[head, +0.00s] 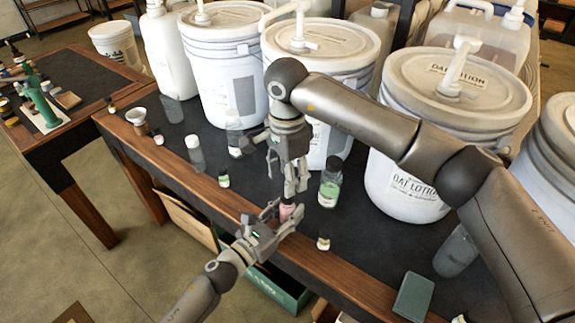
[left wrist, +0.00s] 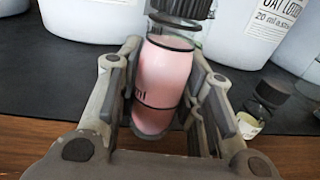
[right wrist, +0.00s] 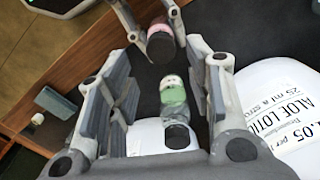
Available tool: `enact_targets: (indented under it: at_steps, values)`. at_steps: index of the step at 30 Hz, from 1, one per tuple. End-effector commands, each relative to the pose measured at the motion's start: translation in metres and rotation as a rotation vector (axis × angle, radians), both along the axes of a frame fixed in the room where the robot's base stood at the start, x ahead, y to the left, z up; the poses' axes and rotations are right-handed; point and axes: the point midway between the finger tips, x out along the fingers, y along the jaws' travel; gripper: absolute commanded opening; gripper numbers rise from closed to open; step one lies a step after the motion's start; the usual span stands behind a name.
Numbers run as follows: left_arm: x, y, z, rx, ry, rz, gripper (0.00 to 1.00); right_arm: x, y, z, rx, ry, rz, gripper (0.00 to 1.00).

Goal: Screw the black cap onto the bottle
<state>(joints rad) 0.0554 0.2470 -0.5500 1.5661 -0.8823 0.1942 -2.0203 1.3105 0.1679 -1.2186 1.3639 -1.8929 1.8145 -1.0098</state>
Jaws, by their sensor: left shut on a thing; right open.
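A pink bottle (head: 287,213) stands near the table's front edge, and its pink body fills the middle of the left wrist view (left wrist: 163,75). My left gripper (head: 284,216) is shut around its body. A ribbed black cap (left wrist: 182,8) is at the bottle's top, over a clear neck; the frame's edge cuts it off. I cannot tell whether it is fully seated. In the right wrist view the cap's dark top (right wrist: 161,47) lies near the fingertips. My right gripper (head: 293,190) is open, above the bottle, with its fingers pointing down.
A green-filled bottle with a dark cap (head: 330,182) stands close on the right. Small vials (head: 323,243) (head: 223,180) and clear bottles (head: 195,152) are nearby. Large white pump buckets (head: 222,85) line the back. A dark green box (head: 413,296) lies at the front right.

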Motion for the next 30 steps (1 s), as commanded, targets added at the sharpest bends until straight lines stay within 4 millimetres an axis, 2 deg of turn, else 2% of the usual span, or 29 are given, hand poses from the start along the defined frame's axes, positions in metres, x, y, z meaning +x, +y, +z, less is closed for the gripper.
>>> enact_targets:
  at_steps: [3,9,14,21,23,30]
  values:
    - [0.000,0.000,0.000,0.001,0.001,0.000,0.00,-0.001,0.000,-0.021,0.000,0.004,-0.001,0.47]
    - [0.000,0.000,0.000,0.001,0.001,0.000,0.00,-0.001,0.000,-0.044,0.000,0.002,-0.002,0.47]
    - [0.000,0.000,0.000,0.001,0.001,0.000,0.00,0.000,0.000,-0.052,0.001,0.001,-0.001,0.47]
    - [0.000,0.000,0.000,0.001,0.001,0.000,0.00,0.000,0.000,-0.052,0.000,0.000,-0.001,0.47]
    - [0.000,0.000,0.000,0.001,0.001,0.000,0.00,0.000,0.000,-0.052,0.000,0.000,-0.001,0.42]
    - [0.000,0.000,0.000,0.000,0.001,0.001,0.00,0.000,0.000,-0.052,-0.001,0.001,-0.001,0.11]
